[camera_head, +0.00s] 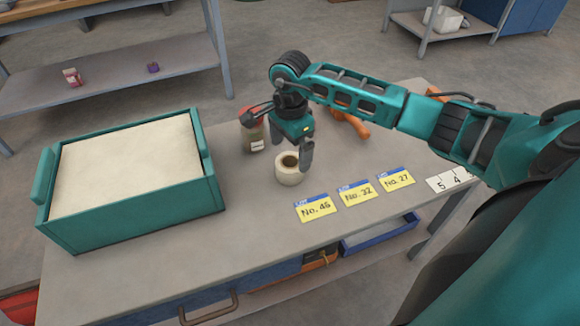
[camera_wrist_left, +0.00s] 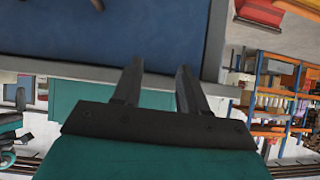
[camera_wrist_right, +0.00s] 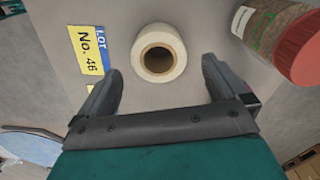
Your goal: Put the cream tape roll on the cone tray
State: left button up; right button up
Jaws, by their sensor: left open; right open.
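The cream tape roll (camera_head: 288,174) stands on the grey table with its hole facing up. In the right wrist view the tape roll (camera_wrist_right: 160,53) lies just ahead of my right gripper (camera_wrist_right: 161,70), between the lines of its fingers. My right gripper (camera_head: 295,160) is open and empty, over the roll in the head view; I cannot tell whether it touches. My left gripper (camera_wrist_left: 160,72) is open and empty in the left wrist view, near a blue panel. I cannot make out a tray that is clearly the cone tray.
A teal box (camera_head: 140,228) filled with pale material takes up the table's left. A red-lidded jar (camera_head: 252,138) stands behind the roll. An orange object (camera_head: 352,122) lies partly behind my right arm. Yellow lot cards (camera_head: 357,192) lie to the right.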

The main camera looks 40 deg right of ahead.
aim_at(292, 164)
jog(key=shift+d+f, duration=0.2)
jog(key=shift+f, duration=2.85)
jog(key=shift+c, duration=0.4)
jog(key=c, duration=1)
jog(key=shift+r, duration=0.1)
jog(key=shift+r, duration=0.1)
notch_tip(292, 164, up, 20)
jog(key=p, duration=0.1)
jog(key=s+a+n, duration=0.1)
jog(key=a+n, duration=0.2)
jog(key=n, duration=0.3)
jog(key=s+a+n, duration=0.2)
jog(key=a+n, duration=0.2)
jog(key=n, duration=0.2)
jog(key=s+a+f+n, duration=0.1)
jog(key=a+n, duration=0.3)
jog(key=n, duration=0.1)
jog(key=shift+s+a+n, duration=0.15)
jog(key=shift+s+n, duration=0.25)
